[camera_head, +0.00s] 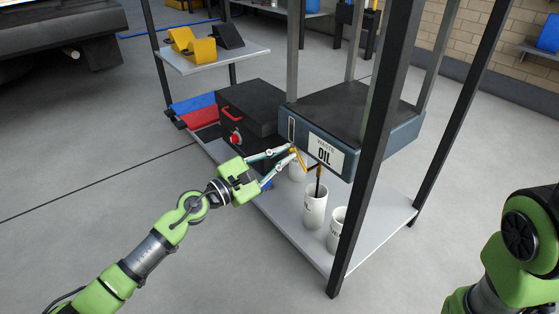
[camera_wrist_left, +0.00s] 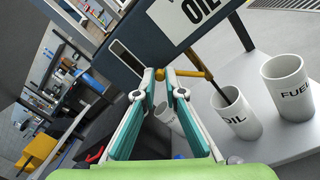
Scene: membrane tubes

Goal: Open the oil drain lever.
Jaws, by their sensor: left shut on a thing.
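The waste oil tank (camera_head: 345,130) is a blue-grey box with a black top and a white "WASTE OIL" label. The yellow-brass drain lever (camera_head: 302,161) is below its front face; it also shows in the wrist view (camera_wrist_left: 187,73). My left gripper (camera_head: 292,150) has its teal fingers shut on the lever's end, also in the wrist view (camera_wrist_left: 160,76). A brownish spout (camera_wrist_left: 200,62) shows beside the lever. A thin dark streak runs from it into the white OIL cup (camera_head: 314,209); I cannot tell whether it is flowing oil. My right gripper is out of view.
A white FUEL cup (camera_wrist_left: 287,88) stands right of the OIL cup; another white cup (camera_wrist_left: 168,117) is partly hidden. A black box (camera_head: 254,103) stands left of the tank. A dark rack post (camera_head: 374,130) rises in front. Bare shelf (camera_head: 290,228) shows near the cups.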

